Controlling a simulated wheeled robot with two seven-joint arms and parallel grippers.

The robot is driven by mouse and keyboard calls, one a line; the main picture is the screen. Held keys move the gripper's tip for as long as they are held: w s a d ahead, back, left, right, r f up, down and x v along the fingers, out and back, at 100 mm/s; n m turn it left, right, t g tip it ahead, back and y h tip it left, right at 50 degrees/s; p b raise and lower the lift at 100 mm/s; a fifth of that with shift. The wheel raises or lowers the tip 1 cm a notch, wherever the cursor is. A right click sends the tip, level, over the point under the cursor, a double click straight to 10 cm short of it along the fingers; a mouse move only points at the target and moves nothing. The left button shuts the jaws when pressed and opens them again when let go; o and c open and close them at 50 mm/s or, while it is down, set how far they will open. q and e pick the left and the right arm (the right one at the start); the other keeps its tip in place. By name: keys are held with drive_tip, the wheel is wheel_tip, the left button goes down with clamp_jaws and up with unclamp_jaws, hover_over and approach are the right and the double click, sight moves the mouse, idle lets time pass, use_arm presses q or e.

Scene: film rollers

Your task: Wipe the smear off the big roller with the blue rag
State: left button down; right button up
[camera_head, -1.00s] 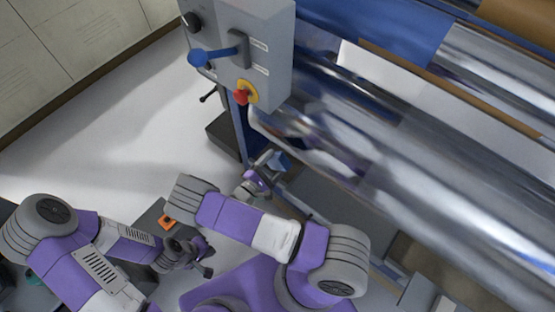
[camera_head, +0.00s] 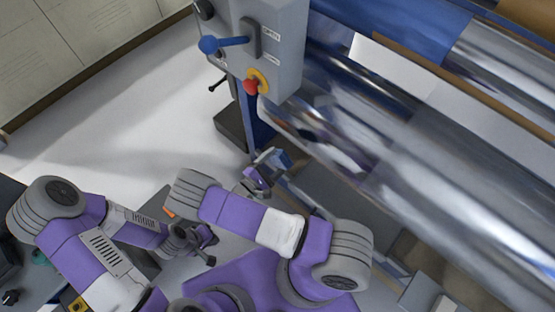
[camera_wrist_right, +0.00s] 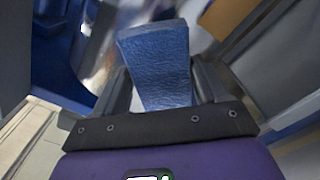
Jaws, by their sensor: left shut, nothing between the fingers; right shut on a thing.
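The big roller (camera_head: 400,165) is a long shiny metal cylinder running from the control box toward the lower right in the head view. I cannot make out the smear among its reflections. My right gripper (camera_head: 272,162) is near the roller's left end, low and in front of it. It is shut on the blue rag (camera_wrist_right: 158,62), which sticks out beyond the fingers in the right wrist view. The rag shows small in the head view (camera_head: 281,159), apart from the roller as far as I can tell. My left gripper (camera_head: 207,250) is shut and empty at the lower left.
Blue film (camera_head: 408,28) and other rollers lie behind. Open floor (camera_head: 120,125) is at the left.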

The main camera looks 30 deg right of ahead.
sight(298, 137)
drive_tip(key=x, duration=0.3)
drive_tip(key=r+p+x, duration=0.1)
drive_tip(key=x, duration=0.2)
drive_tip(key=shift+d+r, duration=0.2)
drive_tip(key=shift+d, duration=0.05)
idle(0.3)
drive_tip(key=shift+x, duration=1.2)
idle(0.6)
drive_tip(key=shift+s+d+p, duration=0.2)
drive_tip(key=shift+s+p, duration=0.05)
drive_tip(key=shift+s, duration=0.35)
drive_tip(key=shift+s+d+p, duration=0.2)
drive_tip(key=shift+s+p, duration=0.1)
drive_tip(key=shift+s, duration=0.3)
drive_tip(key=shift+s+d+p, duration=0.25)
drive_tip(key=shift+s, duration=0.4)
drive_tip(key=shift+d, duration=0.15)
drive_tip(key=shift+w+a+b, duration=0.3)
drive_tip(key=shift+w+b, duration=0.05)
drive_tip(key=shift+w, duration=0.45)
drive_tip(key=shift+w+a+b, duration=0.25)
drive_tip(key=shift+w+b, duration=0.05)
drive_tip(key=shift+w, duration=0.5)
drive_tip(key=shift+w+a+r, duration=0.1)
drive_tip(key=shift+w+r, duration=0.05)
drive_tip(key=shift+w, duration=0.25)
